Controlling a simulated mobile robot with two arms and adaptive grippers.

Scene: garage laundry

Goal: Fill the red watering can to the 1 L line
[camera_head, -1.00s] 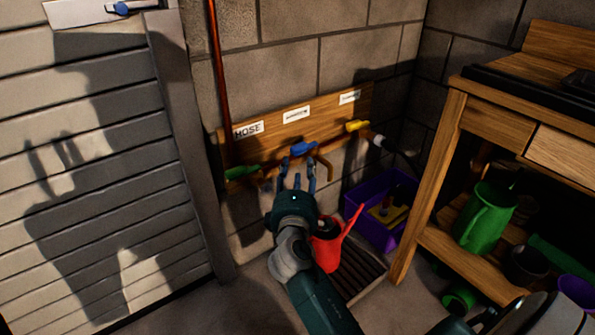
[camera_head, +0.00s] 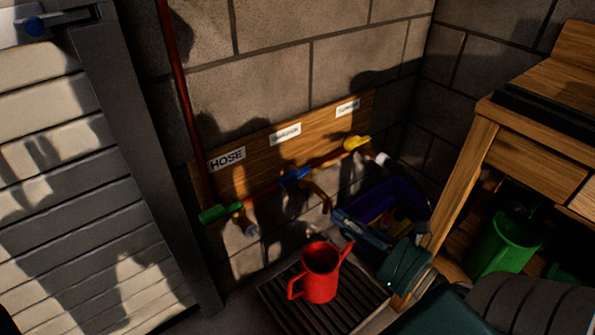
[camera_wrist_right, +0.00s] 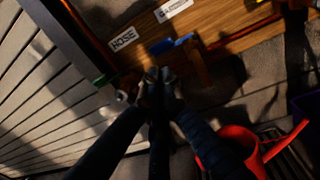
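The red watering can (camera_head: 319,276) stands upright on the slatted drain grate (camera_head: 272,297), spout to the right, handle to the left. It also shows in the right wrist view (camera_wrist_right: 232,146). The tap with the blue lever (camera_head: 294,176) is above it on the wall board, its brown outlet above the can's top. No water stream is discernible. The 1 L line and the inside level cannot be seen. My left gripper is out of view.
A green-handled tap (camera_head: 214,213) under the HOSE label (camera_head: 227,159) is to the left, and a yellow-handled tap (camera_head: 356,142) to the right. The purple crate (camera_head: 412,188) stands by the wall. A wooden bench (camera_head: 470,165) holds a green jug (camera_head: 503,245) on the right.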

